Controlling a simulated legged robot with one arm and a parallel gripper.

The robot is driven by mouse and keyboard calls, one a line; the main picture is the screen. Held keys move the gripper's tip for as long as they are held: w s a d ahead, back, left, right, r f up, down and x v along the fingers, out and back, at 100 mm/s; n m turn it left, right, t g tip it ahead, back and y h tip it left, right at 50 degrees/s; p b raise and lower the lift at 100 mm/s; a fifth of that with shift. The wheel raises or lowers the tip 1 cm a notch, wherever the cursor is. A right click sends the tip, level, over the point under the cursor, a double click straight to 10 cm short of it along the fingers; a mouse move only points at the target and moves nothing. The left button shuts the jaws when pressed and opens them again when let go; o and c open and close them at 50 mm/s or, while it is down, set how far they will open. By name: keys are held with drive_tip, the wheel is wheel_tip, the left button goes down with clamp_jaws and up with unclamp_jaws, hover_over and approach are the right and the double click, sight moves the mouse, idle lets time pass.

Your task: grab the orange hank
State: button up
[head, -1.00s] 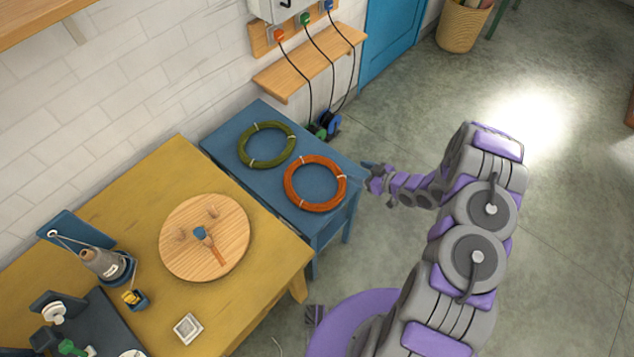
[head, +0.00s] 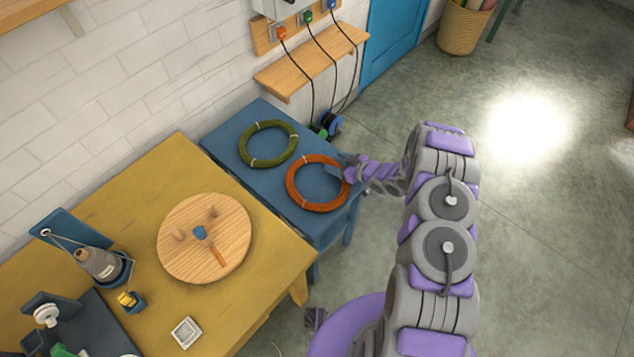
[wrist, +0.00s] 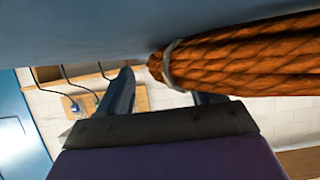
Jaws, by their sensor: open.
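The orange hank (head: 297,199) is a ring tied with pale bands, lying on the blue table (head: 222,141). My gripper (head: 340,169) is at the right edge of the ring, near its far right side. In the wrist view, the hank (wrist: 250,58) fills the upper right, close to my gripper (wrist: 165,95). The jaws are open, with one finger left of the hank's near end and the other partly hidden below it. I cannot tell whether they touch it.
A green hank (head: 268,121) lies just behind the orange one on the same table. A yellow table (head: 140,190) with a round wooden board (head: 180,250) stands at the left. A wooden shelf (head: 315,62) with hanging cables is on the wall behind.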

drive_tip(key=shift+d, duration=0.4)
drive_tip(key=c, duration=0.6)
drive_tip(key=shift+a, duration=0.25)
drive_tip(key=c, duration=0.5)
drive_tip(key=shift+r, duration=0.1)
